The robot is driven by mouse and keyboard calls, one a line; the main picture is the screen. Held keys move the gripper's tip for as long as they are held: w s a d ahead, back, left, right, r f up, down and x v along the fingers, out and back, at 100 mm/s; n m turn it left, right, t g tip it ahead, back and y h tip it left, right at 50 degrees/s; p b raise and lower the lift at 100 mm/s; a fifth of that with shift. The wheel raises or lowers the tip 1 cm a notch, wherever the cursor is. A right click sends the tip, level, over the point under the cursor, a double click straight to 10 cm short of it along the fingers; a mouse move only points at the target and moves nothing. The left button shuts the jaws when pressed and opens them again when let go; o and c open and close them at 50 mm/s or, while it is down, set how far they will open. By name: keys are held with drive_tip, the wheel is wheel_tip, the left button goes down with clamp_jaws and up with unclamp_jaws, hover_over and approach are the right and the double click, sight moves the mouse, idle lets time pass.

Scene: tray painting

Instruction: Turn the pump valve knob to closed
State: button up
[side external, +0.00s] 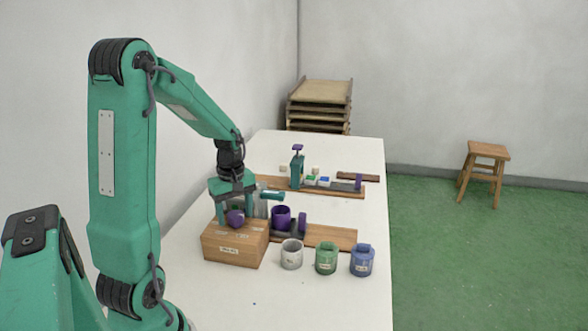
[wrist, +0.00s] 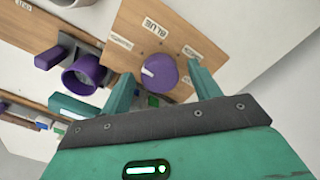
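The pump valve knob (side external: 236,218) is purple and round, on top of a wooden box (side external: 233,246) near the table's left edge. In the wrist view the knob (wrist: 162,72) has a white pointer mark on its left side. Around it on the box top (wrist: 190,20) are small labels; one reads BLUE, the other two are too small to read surely. My gripper (side external: 236,211) points down over the box. In the wrist view my gripper (wrist: 161,80) is open, with one finger on each side of the knob and gaps showing between.
A purple cup (side external: 281,217) stands on a wooden board (side external: 335,238) right of the box. White (side external: 291,255), green (side external: 326,259) and blue (side external: 362,261) pots stand in front. A teal press (side external: 297,172) stands behind.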

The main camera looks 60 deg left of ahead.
sight(236, 214)
drive_tip(key=shift+r, duration=0.1)
drive_tip(key=shift+r, duration=3.8)
drive_tip(key=shift+w+d+r+m, duration=0.1)
drive_tip(key=shift+d+r+m, duration=0.25)
drive_tip(key=shift+d, duration=0.2)
drive_tip(key=s+d+r+m+t, duration=0.2)
drive_tip(key=d+r+m, duration=0.1)
drive_tip(key=d+m, duration=0.5)
drive_tip(key=s+d+r+m+t, duration=0.2)
drive_tip(key=s+d+m+t, duration=0.1)
drive_tip(key=d+m, duration=0.6)
drive_tip(key=d, duration=0.4)
drive_tip(key=shift+s+d+r+t, duration=0.2)
drive_tip(key=shift+d+r+t, duration=0.1)
drive_tip(key=shift+r, duration=0.1)
